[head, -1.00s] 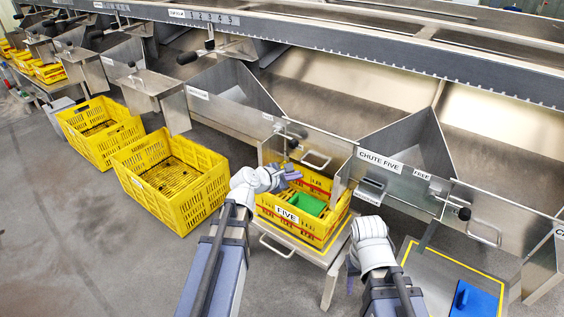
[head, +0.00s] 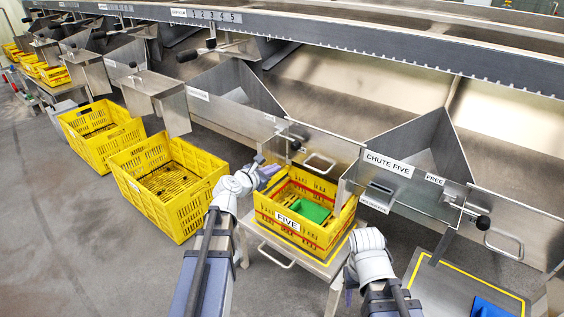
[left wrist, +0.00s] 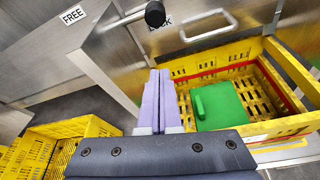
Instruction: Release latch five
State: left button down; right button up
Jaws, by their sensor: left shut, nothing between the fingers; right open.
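A latch with a black ball knob (head: 295,145) sits at the steel gate behind the yellow crate marked FIVE (head: 288,228). In the left wrist view the knob (left wrist: 155,13) stands at the LOCK label and partly covers it; the FREE label (left wrist: 73,15) is to its left. A second black knob (head: 483,222) is right of the CHUTE FIVE plate (head: 388,165). My left gripper (head: 268,171) is shut and empty by the crate's back left corner, apart from the knob. My right gripper (head: 350,291) is open and low, right of the crate; its fingers are mostly hidden.
Crate FIVE holds a green block (head: 311,210) and stands on a low steel stand with a handle (head: 276,253). A steel loop handle (head: 320,163) is on the gate. Another yellow crate (head: 165,190) stands on the floor to the left. A blue item (head: 490,308) lies at lower right.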

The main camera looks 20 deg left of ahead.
pick_arm(q)
jog(key=b+x, duration=0.3)
jog(key=x, duration=0.6)
jog(key=shift+d+r+p, duration=0.25)
jog(key=shift+r+p, duration=0.7)
jog(key=shift+p, duration=0.15)
jog(key=shift+d+r+p, duration=0.25)
jog(key=shift+r+p, duration=0.7)
jog(key=shift+p, duration=0.1)
notch_tip(320, 180, up, 3)
jog(key=n+h+p, duration=0.1)
jog(key=n+p, duration=0.1)
jog(key=p, duration=0.1)
jog(key=shift+r+g, duration=0.1)
jog(key=shift+g, duration=0.2)
notch_tip(320, 180, up, 5)
jog(key=n+h+p, duration=0.3)
jog(key=n+p, duration=0.1)
jog(key=n, duration=0.1)
send_over(292, 146)
jog(key=a, duration=0.2)
jog(key=w+a+r+p, duration=0.2)
jog(key=a+r+p, duration=0.1)
jog(key=a, duration=0.2)
jog(key=shift+a+r+p, duration=0.2)
jog(key=shift+a+p, duration=0.1)
jog(key=shift+p, duration=0.1)
